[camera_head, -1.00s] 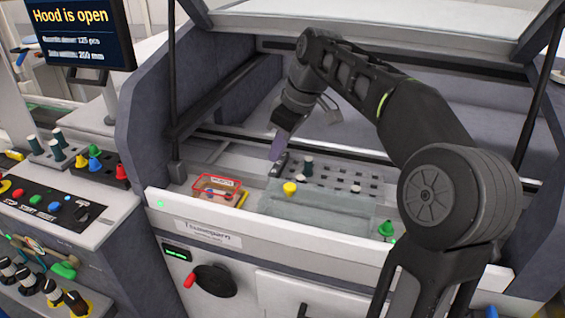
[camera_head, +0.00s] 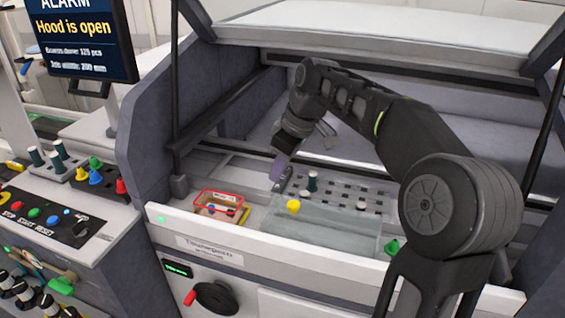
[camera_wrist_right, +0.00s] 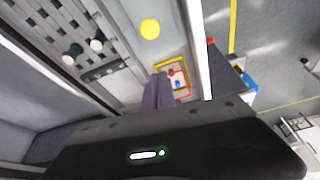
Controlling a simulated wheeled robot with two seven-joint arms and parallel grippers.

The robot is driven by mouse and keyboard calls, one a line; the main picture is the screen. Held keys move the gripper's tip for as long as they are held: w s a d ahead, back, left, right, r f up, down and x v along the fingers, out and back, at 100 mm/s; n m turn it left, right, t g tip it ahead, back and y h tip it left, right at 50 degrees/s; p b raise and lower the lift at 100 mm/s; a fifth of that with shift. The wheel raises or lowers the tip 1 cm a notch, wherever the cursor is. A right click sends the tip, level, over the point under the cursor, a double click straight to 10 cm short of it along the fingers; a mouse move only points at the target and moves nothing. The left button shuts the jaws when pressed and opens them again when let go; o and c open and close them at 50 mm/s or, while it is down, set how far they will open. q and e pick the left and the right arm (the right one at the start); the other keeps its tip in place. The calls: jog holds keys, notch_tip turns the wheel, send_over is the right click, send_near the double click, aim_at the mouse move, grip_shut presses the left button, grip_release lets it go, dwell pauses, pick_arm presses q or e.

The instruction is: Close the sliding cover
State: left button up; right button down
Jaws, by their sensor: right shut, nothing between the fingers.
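The sliding cover (camera_head: 330,232) is a pale, see-through panel low in the machine's front bay. A yellow knob (camera_head: 293,206) stands at its back-left corner and also shows in the right wrist view (camera_wrist_right: 150,29). Behind the panel, a plate with rows of slots (camera_head: 335,192) lies uncovered. My right gripper (camera_head: 277,172) is shut and empty, pointing down behind and slightly left of the knob, apart from it. Its purple-grey fingers (camera_wrist_right: 156,92) are together in the right wrist view. My left gripper is not in view.
A red-rimmed tray (camera_head: 219,205) sits left of the cover. A green knob (camera_head: 391,248) is at the front right. Dark and white pegs (camera_head: 312,181) stand on the slotted plate. The raised hood (camera_head: 400,35) is above. A control panel (camera_head: 50,218) is at the left.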

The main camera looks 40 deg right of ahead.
send_over(279, 207)
jog(key=w+a, duration=0.1)
jog(key=w, duration=0.1)
notch_tip(279, 207, down, 5)
jog(key=shift+s+f, duration=0.15)
jog(key=s, duration=0.1)
jog(key=s+d, duration=0.1)
jog(key=s, duration=0.1)
jog(key=shift+d+f+p, duration=0.2)
jog(key=shift+p, duration=0.2)
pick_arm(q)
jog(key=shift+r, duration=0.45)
pick_arm(e)
jog(key=shift+s+d+f, duration=0.15)
jog(key=shift+s, duration=0.1)
